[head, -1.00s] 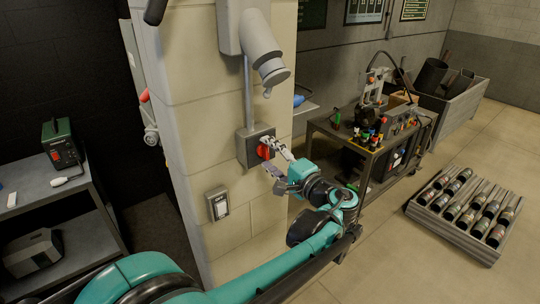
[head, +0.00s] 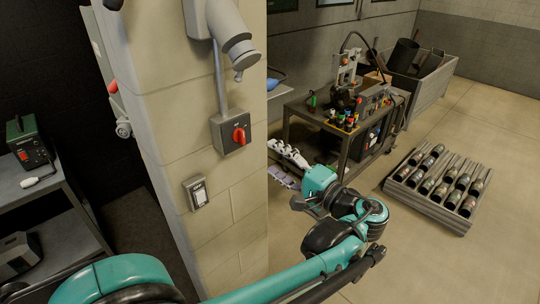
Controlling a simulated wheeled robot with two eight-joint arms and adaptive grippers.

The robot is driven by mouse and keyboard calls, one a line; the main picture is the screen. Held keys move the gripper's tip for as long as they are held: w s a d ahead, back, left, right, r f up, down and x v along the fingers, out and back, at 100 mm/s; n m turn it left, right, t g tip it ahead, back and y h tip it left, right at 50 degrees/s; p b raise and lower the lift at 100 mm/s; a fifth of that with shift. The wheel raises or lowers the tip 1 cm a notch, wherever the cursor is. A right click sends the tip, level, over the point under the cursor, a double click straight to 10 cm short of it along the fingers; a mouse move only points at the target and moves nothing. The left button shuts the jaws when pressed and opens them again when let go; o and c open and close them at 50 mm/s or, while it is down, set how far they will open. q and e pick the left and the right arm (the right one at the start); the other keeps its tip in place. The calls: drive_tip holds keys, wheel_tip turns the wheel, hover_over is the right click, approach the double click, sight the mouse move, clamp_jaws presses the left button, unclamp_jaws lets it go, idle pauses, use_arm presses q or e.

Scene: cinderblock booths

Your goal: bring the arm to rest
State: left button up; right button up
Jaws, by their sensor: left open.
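My left arm, teal and black, comes in from the lower left. Its gripper (head: 287,166) is open and empty, with pale jointed fingers pointing up and to the left. The red rotary knob (head: 239,136) on the box is in full view. My right gripper is not in view.
A grey tool cart (head: 357,150) stands behind my gripper. A rack of cylinders (head: 432,222) lies on the floor at right, with a grey bin (head: 432,92) behind. A dark shelf (head: 62,190) is at left. The floor at lower right is clear.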

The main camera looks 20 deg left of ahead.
use_arm(q)
drive_tip(key=shift+f, duration=0.1)
idle(0.3)
drive_tip(key=s+a+f+h+b, duration=0.2)
drive_tip(key=s+f+h+b, duration=0.1)
drive_tip(key=f, duration=0.5)
drive_tip(key=s+a+f+g+h+b, duration=0.15)
drive_tip(key=f+b, duration=0.25)
drive_tip(key=f, duration=0.4)
drive_tip(key=s+a+f+h+b, duration=0.1)
drive_tip(key=s+f+h+b, duration=0.25)
drive_tip(key=f, duration=0.35)
drive_tip(key=s+d+f+n+t+h+b, duration=0.1)
drive_tip(key=s+d+f+n+h+b, duration=0.1)
drive_tip(key=f, duration=0.6)
drive_tip(key=s+d+f+n+t+h+b, duration=0.1)
drive_tip(key=s+d+f+h+b, duration=0.3)
drive_tip(key=f, duration=0.4)
drive_tip(key=d+n+h+b, duration=0.1)
drive_tip(key=d+h, duration=0.1)
drive_tip(key=shift+d+f+h+b, duration=0.15)
drive_tip(key=shift+d+h+b, duration=0.15)
drive_tip(key=shift+s, duration=0.1)
